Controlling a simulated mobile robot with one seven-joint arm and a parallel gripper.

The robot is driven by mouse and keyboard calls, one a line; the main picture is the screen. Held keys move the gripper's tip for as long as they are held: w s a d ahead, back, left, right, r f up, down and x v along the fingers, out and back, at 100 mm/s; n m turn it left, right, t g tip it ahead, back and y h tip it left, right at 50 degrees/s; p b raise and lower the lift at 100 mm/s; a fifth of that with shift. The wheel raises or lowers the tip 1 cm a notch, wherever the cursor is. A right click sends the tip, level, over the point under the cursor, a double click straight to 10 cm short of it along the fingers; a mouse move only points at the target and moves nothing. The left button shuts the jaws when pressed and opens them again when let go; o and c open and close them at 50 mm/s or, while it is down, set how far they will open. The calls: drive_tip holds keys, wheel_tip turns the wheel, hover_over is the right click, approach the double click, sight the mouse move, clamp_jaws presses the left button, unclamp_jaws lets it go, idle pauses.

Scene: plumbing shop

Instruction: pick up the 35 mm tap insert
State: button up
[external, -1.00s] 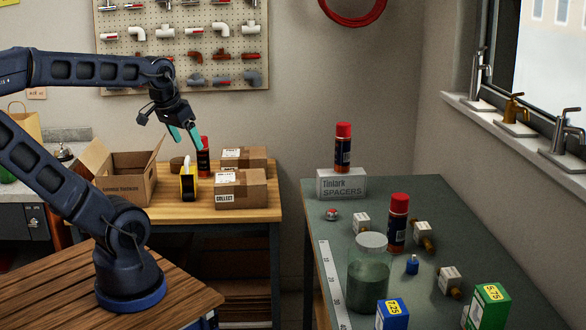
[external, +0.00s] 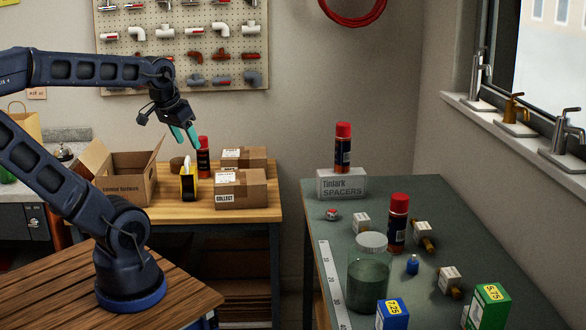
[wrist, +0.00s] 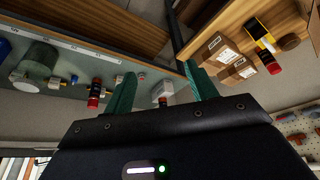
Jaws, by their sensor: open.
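Several small pieces with pale block-like bodies lie on the green table: one near the back left (external: 361,223), one right of the spray can (external: 421,231) and one nearer the front (external: 449,279). The last two show brass-coloured ends. They look like tap inserts, but I cannot tell which is 35 mm. My gripper (external: 185,135) is open and empty, in the air over the wooden bench, well left of the green table. In the wrist view my gripper (wrist: 160,88) shows two teal fingers apart with nothing held between them.
Cartons (external: 240,190) crowd the wooden bench.

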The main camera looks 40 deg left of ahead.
drive_tip(key=w+d+m, duration=0.3)
drive_tip(key=w+d, duration=0.5)
drive_tip(key=w, duration=0.6)
drive_tip(key=m+g+h, duration=0.2)
drive_tip(key=m+h, duration=0.1)
drive_tip(key=m, duration=0.4)
hover_over(414, 261)
drive_tip(key=s+a, duration=0.2)
drive_tip(key=a, duration=0.2)
wheel_tip(414, 261, down, 24)
drive_tip(key=x, duration=0.4)
drive_tip(key=shift+d+f, duration=0.15)
drive_tip(key=shift+d, duration=0.1)
drive_tip(key=shift+h, duration=0.3)
drive_tip(key=shift+d+x, duration=0.15)
drive_tip(key=shift+x, duration=1.2)
drive_tip(key=shift+d+x, duration=0.1)
drive_tip(key=shift+x, duration=1.3)
drive_tip(key=shift+w, duration=0.1)
drive_tip(key=shift+c, duration=0.5)
